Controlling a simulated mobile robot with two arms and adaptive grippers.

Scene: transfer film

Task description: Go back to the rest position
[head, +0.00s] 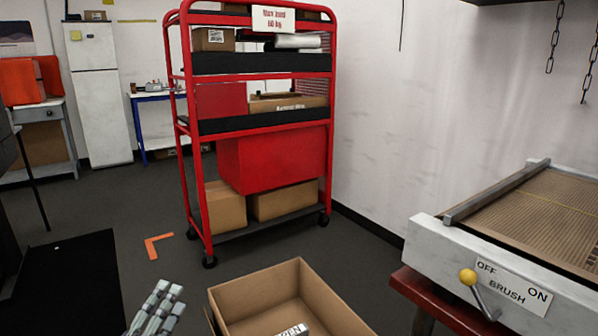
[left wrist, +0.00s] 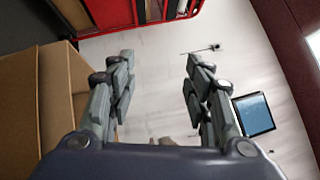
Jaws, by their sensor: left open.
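My left gripper (head: 158,306) shows at the bottom edge of the head view, just left of an open cardboard box (head: 270,281). In the left wrist view my left gripper (left wrist: 160,72) has its two fingers spread apart with nothing between them. A white-labelled item (head: 291,330) lies in the box, partly cut off by the frame's lower edge. The rest of my left arm is out of the head view. My right gripper shows in neither view.
A red shelf cart (head: 330,95) with boxes stands ahead. At the right is a white machine (head: 450,246) with a yellow-knobbed lever on a red stand (head: 440,300). Brown cardboard (left wrist: 50,105) fills the wrist view's left side.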

